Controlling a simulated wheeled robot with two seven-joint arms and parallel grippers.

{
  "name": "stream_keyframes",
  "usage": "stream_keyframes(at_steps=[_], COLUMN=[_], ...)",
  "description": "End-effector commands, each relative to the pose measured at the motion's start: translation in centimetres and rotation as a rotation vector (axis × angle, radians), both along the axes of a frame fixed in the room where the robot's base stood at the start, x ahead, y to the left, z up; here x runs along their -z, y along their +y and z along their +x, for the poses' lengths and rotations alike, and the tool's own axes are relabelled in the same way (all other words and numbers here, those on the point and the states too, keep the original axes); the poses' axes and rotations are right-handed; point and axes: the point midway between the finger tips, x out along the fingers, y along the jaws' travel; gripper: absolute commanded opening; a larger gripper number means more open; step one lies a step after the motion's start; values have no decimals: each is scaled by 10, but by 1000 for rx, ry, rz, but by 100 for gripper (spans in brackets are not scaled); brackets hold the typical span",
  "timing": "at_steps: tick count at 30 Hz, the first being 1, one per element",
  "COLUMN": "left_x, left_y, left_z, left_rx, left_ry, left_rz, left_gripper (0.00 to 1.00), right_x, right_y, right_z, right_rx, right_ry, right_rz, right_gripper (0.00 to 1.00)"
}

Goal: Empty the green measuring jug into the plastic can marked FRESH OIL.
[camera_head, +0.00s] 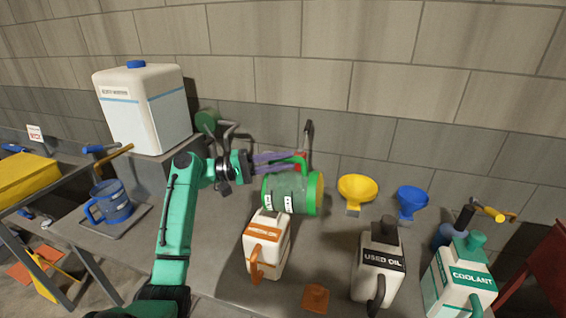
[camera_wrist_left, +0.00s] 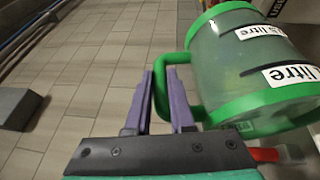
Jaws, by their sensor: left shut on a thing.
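The green measuring jug (camera_head: 292,190) is a clear body with green rims and a green handle, tipped onto its side with an amber round end at the right. It also shows in the left wrist view (camera_wrist_left: 250,60). My left gripper (camera_head: 301,163) is shut on its handle; in the left wrist view its purple fingers (camera_wrist_left: 163,85) are on either side of the handle. The white can with an orange label (camera_head: 266,240), its writing too small to read surely, stands just below the jug. The jug overlaps the can's top, so its opening is hidden. My right gripper is not in view.
A white USED OIL can (camera_head: 378,268) and a COOLANT can (camera_head: 460,280) stand to the right. Yellow (camera_head: 357,190) and blue (camera_head: 411,201) funnels stand behind. An orange piece (camera_head: 316,298) lies in front. A blue jug (camera_head: 110,205) and big white container (camera_head: 145,110) are left.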

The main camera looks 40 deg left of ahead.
Motion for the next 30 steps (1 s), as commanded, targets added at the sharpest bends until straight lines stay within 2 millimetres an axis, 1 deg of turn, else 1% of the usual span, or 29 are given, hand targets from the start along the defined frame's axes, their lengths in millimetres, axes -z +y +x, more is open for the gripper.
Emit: stream_keyframes(at_steps=[21, 30], left_x=[-2, -3], left_y=[12, 15], left_z=[-5, -5], left_rx=[0, 0], left_ry=[-29, -34], left_rz=[-78, -92], left_gripper=[0, 0], right_x=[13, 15], right_y=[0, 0], right_z=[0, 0], right_rx=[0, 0], right_ry=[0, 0], right_rz=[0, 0], right_gripper=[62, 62])
